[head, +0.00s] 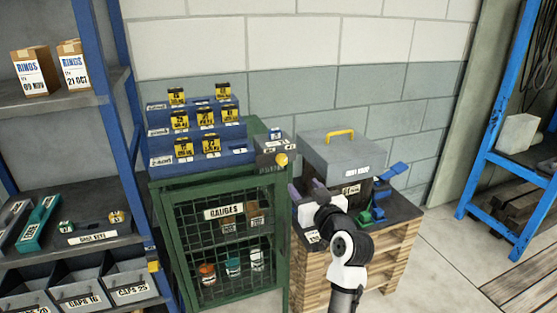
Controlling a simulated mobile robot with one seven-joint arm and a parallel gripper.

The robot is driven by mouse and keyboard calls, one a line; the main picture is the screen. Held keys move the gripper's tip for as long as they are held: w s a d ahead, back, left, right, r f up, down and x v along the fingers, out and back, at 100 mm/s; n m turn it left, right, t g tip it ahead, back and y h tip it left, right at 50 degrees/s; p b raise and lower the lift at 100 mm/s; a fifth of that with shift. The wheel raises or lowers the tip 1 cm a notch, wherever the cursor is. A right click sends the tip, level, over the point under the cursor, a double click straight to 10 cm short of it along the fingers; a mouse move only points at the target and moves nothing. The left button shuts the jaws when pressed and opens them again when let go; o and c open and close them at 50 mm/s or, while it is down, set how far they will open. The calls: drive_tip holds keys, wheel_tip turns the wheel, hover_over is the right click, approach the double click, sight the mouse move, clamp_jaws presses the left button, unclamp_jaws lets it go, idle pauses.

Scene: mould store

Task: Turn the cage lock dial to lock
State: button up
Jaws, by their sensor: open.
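The green mesh cage (283,228) stands in the middle, with a GAUGES label on its shut-looking door. A grey box (266,146) with small labels sits at the cage's top right corner. A round yellow dial (281,160) is on the front of this box. Its markings are too small to read, so I cannot tell its setting. My gripper (306,189) is right of the cage, lower than the dial and to its right, in front of the crate stand. It is open, apart from the dial, and nothing shows between its fingers.
A grey case (345,152) with a yellow handle stands on a wooden crate stand (385,262) behind my arm. Blue tiered racks (226,133) with yellow-tagged items sit on the cage. Blue shelving (101,100) stands left, another blue rack (488,152) right.

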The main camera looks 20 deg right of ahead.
sight(284, 161)
drive_tip(key=w+p, duration=0.1)
drive_tip(key=w, duration=0.3)
drive_tip(key=w+p, duration=0.1)
drive_tip(key=w, duration=0.4)
drive_tip(key=w+p, duration=0.1)
drive_tip(key=w, duration=0.3)
drive_tip(key=shift+w+a+p, duration=0.25)
drive_tip(key=shift+p, duration=0.05)
clamp_jaws()
